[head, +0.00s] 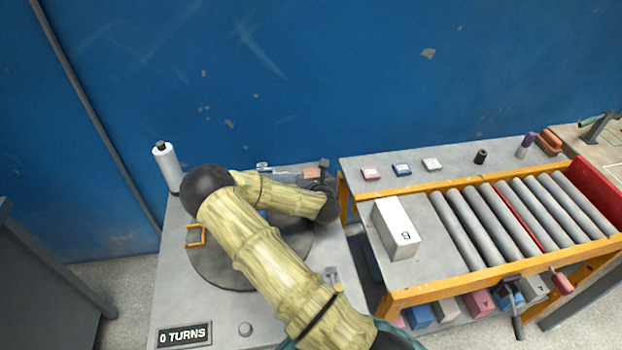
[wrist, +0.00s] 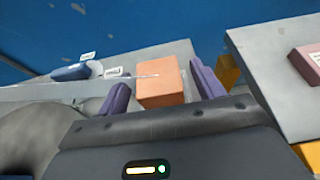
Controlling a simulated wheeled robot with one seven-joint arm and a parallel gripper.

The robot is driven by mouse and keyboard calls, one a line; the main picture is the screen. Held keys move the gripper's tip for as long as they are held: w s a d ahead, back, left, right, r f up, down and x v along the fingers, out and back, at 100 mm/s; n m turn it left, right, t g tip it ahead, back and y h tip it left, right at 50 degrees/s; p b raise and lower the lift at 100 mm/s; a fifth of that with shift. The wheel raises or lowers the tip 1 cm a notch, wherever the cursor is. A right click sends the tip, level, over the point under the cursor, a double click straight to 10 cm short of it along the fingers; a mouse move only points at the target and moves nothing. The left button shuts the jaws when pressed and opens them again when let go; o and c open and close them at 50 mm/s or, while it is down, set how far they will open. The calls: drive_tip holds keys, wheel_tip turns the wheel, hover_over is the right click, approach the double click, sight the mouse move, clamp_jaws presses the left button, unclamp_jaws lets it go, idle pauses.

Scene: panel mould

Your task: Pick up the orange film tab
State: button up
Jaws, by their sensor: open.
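The orange film tab (wrist: 161,82) is a small block in the wrist view, between the two purple fingers of my gripper (wrist: 158,76). A thin pale strand runs from its left side. My gripper is open, with a gap visible between the tab and the right finger; I cannot tell whether the left finger touches it. In the head view the tab (head: 311,173) shows as a small orange patch at the back of the grey table, beside my dark wrist. My gripper's fingers are hard to make out there.
My arm crosses above a round grey turntable (head: 213,270). A white roll (head: 167,168) stands at the back left, and a "0 TURNS" sign (head: 184,335) at the front. At right is a roller conveyor (head: 490,235) with a white box (head: 396,230). A shelf with small blocks lies behind it.

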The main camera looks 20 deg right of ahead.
sight(311, 174)
drive_tip(key=c, duration=1.1)
wheel_tip(311, 174, up, 10)
drive_tip(key=shift+f, duration=0.1)
drive_tip(key=shift+a, duration=0.1)
